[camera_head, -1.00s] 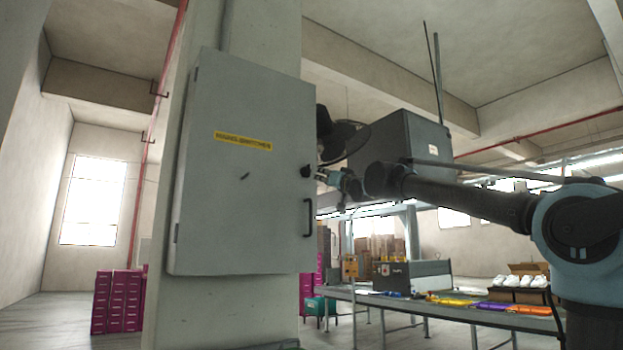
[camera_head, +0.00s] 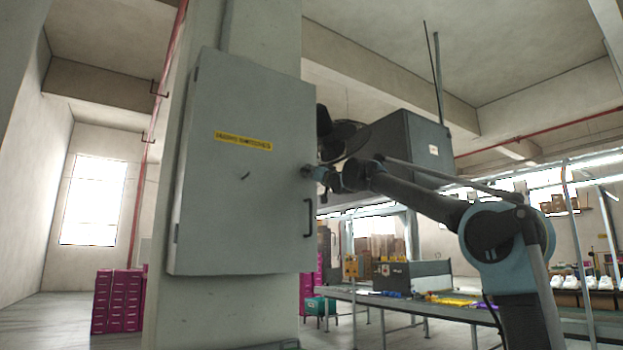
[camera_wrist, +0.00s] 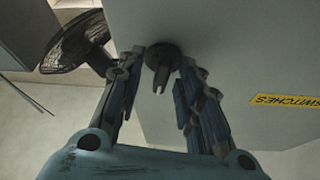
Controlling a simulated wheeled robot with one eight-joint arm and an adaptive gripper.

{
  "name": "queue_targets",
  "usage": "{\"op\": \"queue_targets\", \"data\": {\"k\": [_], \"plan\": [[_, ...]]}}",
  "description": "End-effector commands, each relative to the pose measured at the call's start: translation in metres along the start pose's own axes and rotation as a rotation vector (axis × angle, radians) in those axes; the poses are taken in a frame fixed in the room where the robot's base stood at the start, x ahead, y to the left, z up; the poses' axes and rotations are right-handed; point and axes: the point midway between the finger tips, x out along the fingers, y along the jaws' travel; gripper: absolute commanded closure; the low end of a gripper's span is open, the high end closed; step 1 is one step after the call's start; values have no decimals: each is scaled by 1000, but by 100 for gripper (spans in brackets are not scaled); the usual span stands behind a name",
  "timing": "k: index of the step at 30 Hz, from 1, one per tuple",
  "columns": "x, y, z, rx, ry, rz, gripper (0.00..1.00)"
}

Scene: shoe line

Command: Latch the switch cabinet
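The grey switch cabinet (camera_head: 235,190) hangs on a concrete pillar, its door flush with the frame. It bears a yellow label (camera_head: 243,141) and a black bar handle (camera_head: 308,217) at the door's right edge. A round dark latch knob with a forked tip (camera_wrist: 163,66) stands out from the door; in the head view my gripper mostly covers it. My gripper (camera_wrist: 161,68) is open at the knob, one finger on each side. Narrow gaps seem to show beside the knob; firm contact cannot be told. In the head view my gripper (camera_head: 312,172) is at the door's upper right edge.
A black fan (camera_wrist: 75,42) is close beside the cabinet, and a grey box (camera_head: 405,145) hangs behind my arm. A long work table (camera_head: 400,303) with coloured items stands at the lower right. Magenta crates (camera_head: 117,300) are stacked on the floor at left.

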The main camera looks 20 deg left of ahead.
Motion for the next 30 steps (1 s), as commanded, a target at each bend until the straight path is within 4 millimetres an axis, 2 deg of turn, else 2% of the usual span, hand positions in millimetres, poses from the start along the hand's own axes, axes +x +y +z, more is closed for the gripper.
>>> {"op": "queue_targets", "data": {"k": [12,13,17,25,30], "plan": [[5,0,0,0,0,0,67],[5,0,0,0,0,0,71],[5,0,0,0,0,0,100],[5,2,0,-9,-1,-1,100],[5,3,0,-74,1,-27,100]]}}
